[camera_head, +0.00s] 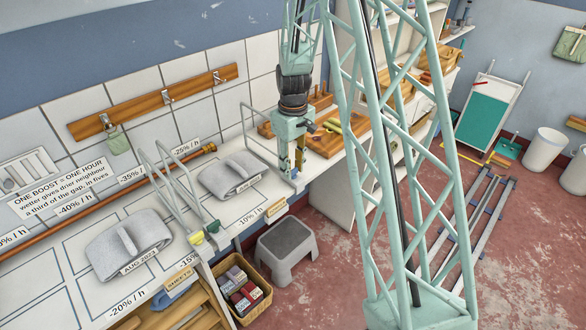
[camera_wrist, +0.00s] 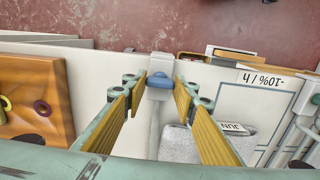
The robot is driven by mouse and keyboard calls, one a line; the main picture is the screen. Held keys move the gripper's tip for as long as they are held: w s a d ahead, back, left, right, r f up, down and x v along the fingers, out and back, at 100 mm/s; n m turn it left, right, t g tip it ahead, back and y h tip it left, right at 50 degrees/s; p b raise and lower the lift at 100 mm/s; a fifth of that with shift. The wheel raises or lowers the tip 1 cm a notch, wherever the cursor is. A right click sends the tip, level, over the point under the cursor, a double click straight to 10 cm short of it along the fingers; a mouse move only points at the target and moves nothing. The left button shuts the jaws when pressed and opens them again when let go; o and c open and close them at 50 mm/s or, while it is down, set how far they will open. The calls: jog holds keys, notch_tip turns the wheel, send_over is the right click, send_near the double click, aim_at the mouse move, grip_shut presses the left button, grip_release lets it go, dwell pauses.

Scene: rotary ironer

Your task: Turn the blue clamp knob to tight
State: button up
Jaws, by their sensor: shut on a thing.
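The blue clamp knob (camera_wrist: 158,80) sits on a pale clamp block (camera_wrist: 161,62) at the table's front edge in the wrist view. My gripper (camera_wrist: 160,88) has its two yellow-padded fingers on either side of the knob and is shut on it. In the head view my gripper (camera_head: 297,162) points down at the clamp at the far end of the ironing table, by a bent metal rail (camera_head: 246,128). The knob is mostly hidden there by the fingers. I cannot read any tight mark or the knob's turn angle.
Folded grey cloths (camera_head: 230,177) lie on the white table. A second rail carries a green knob (camera_head: 212,226) and a yellow knob (camera_head: 197,239). A wooden board (camera_head: 325,145) with pegs stands beside my gripper. A grey stool (camera_head: 285,252) and a basket (camera_head: 240,287) stand on the floor.

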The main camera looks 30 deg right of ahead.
aim_at(293, 169)
jog(key=o, duration=0.9)
jog(key=shift+r, duration=0.2)
notch_tip(293, 169, up, 12)
jog(key=shift+f, duration=0.2)
dwell(0.3)
dwell(0.6)
